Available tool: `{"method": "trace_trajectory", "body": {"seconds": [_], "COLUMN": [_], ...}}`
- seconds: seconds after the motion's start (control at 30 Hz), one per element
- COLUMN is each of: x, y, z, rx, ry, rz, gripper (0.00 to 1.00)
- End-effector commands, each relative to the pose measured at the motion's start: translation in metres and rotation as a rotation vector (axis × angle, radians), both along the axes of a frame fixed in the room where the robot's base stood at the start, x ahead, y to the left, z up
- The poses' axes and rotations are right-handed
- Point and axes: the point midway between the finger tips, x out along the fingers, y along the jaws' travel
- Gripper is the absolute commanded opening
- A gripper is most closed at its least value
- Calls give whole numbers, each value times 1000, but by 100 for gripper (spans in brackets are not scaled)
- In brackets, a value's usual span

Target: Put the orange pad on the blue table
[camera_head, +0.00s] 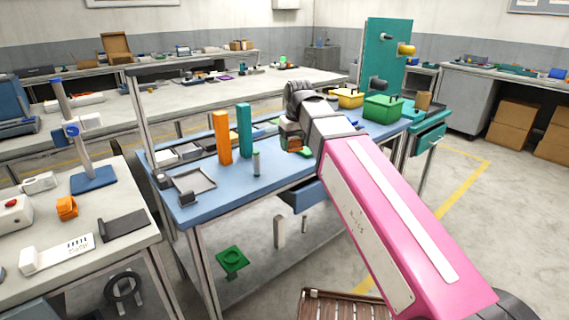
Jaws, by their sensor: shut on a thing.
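The blue table (240,188) stands in the middle of the view. My gripper (292,143) is over its right half, partly hidden by my pink and grey arm. Only a small part of the pad shows. I cannot tell whether it touches the tabletop.
An orange upright block (222,137), a teal upright block (244,130) and a small grey cylinder (256,163) stand left of my gripper. A grey tray (190,187) lies at the table's left end.

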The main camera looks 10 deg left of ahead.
Motion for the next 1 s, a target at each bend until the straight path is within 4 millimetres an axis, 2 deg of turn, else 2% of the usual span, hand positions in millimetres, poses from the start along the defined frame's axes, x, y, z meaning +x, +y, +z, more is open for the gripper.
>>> {"method": "trace_trajectory", "body": {"seconds": [0.03,0.2,0.4,0.57,1.0], "x": [-8,-31,-47,-38,39], "y": [20,63,88,86,50], "z": [7,21,30,23,-27], "rx": [1,0,0,0,1], "ry": [-1,-1,-1,1,1], "rz": [39,138,196,204,202], "gripper": [34,34,34,34,34]}}
